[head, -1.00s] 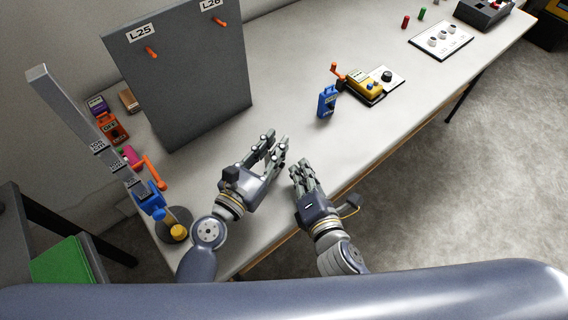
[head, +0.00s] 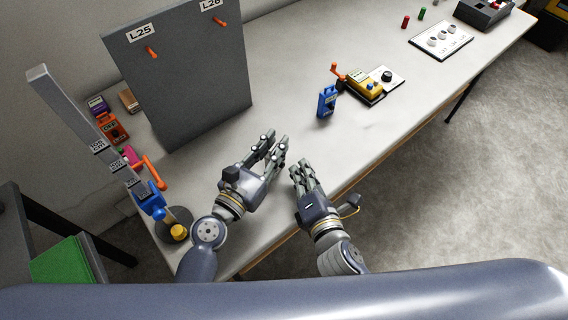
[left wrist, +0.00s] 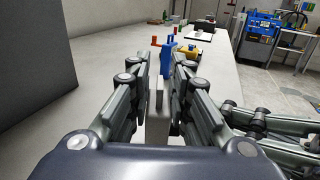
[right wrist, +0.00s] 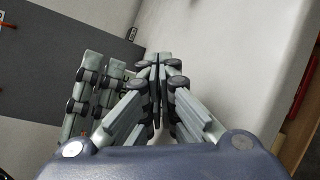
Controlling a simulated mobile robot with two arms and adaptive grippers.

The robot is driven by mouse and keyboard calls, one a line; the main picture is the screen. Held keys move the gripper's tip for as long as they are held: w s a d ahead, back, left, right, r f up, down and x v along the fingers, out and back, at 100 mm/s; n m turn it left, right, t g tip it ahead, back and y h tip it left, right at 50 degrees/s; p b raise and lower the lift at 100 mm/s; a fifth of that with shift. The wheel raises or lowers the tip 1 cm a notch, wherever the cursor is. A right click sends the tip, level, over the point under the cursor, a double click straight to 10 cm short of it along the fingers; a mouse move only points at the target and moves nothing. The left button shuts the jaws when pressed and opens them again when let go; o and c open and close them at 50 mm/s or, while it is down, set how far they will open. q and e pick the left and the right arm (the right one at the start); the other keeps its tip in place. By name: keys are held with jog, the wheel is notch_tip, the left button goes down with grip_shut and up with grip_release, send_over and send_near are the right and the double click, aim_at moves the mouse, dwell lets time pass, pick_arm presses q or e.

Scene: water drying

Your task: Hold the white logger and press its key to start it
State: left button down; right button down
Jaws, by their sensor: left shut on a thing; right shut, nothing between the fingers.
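My left gripper (head: 277,141) is shut on a narrow pale thing, the white logger (left wrist: 156,125) as far as I can tell, seen edge-on between the fingers in the left wrist view. In the head view the fingers hide it against the white bench. Its key cannot be made out. My right gripper (head: 302,167) is shut and empty, lower and to the right of the left gripper and apart from it. In the right wrist view its fingertips (right wrist: 160,62) meet, with the left gripper's fingers (right wrist: 92,85) to their left.
A grey panel (head: 185,90) with orange pegs stands behind the left gripper. A blue device (head: 327,101) and a yellow device (head: 364,86) stand on the bench (head: 290,75) further right. A stand with a blue clamp (head: 150,200) is at the left. The bench around the grippers is clear.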

jog(key=shift+w+a, duration=0.1)
jog(key=shift+a, duration=0.05)
jog(key=shift+w+a, duration=0.15)
jog(key=shift+a, duration=0.1)
jog(key=shift+w+a, duration=0.25)
jog(key=shift+a, duration=0.15)
dwell(0.9)
jog(key=shift+s+d, duration=0.5)
jog(key=shift+d, duration=0.3)
jog(key=shift+s+d, duration=0.7)
jog(key=shift+d, duration=0.35)
jog(key=shift+s+d, duration=0.7)
jog(key=shift+d, duration=0.3)
